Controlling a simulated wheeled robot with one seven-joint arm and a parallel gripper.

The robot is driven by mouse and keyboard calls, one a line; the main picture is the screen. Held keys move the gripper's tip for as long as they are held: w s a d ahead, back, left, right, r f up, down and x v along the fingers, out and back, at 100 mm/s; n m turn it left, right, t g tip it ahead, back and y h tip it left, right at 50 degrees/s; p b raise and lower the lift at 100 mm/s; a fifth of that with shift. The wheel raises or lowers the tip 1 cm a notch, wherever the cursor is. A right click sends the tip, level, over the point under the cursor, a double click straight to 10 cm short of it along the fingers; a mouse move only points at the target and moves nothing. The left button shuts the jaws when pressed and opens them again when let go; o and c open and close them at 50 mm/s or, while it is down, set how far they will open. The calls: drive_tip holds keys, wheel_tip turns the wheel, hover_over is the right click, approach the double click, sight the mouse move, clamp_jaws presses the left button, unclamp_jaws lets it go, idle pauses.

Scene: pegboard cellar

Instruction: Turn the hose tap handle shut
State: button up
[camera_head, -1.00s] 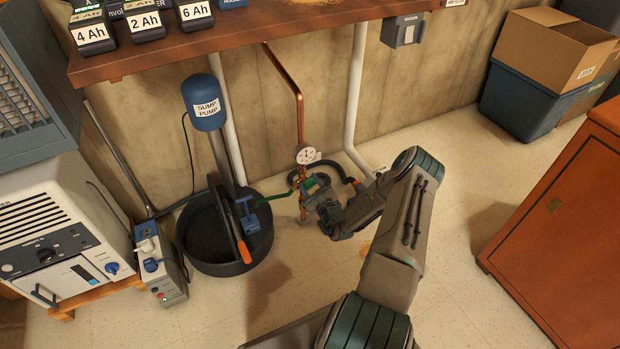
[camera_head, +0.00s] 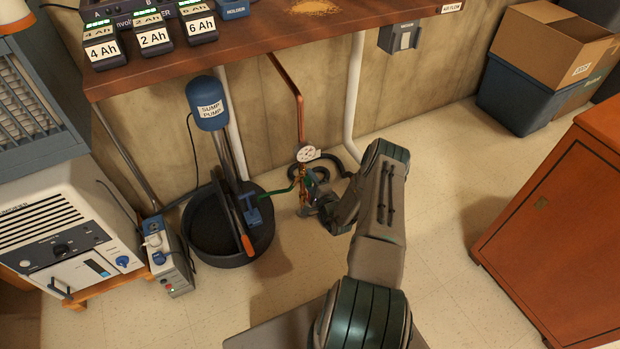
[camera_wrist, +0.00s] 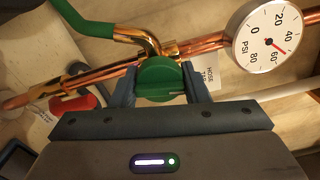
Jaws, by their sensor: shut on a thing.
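The green hose tap handle (camera_wrist: 158,80) is on a copper pipe in the middle of the wrist view. My gripper (camera_wrist: 160,88) is shut on it, one finger on each side. In the head view my gripper (camera_head: 318,195) is small and partly hidden by my own arm, beside the copper pipe below the gauge. A brass spout with a green hose (camera_wrist: 80,18) leaves the tap toward the upper left. A label marked "HOSE" (camera_wrist: 210,77) sits behind the right finger, its lower part covered.
A pressure gauge (camera_wrist: 266,38) stands close right of the tap. A black sump basin (camera_head: 228,250) with a blue pump (camera_head: 207,103) is left of the pipe. A wooden bench (camera_head: 240,45) overhangs behind. A wooden cabinet (camera_head: 560,220) stands right, with clear floor between.

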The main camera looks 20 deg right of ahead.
drive_tip(key=shift+d+n+p, duration=0.1)
drive_tip(key=shift+n+p, duration=0.2)
drive_tip(key=shift+n, duration=0.8)
drive_tip(key=shift+s, duration=0.1)
drive_tip(key=o, duration=0.9)
drive_tip(key=shift+o, duration=0.2)
drive_tip(key=shift+s, duration=0.1)
drive_tip(key=s+p, duration=0.3)
drive_tip(key=s, duration=1)
drive_tip(key=shift+s+d, duration=0.2)
drive_tip(key=shift+s, duration=0.1)
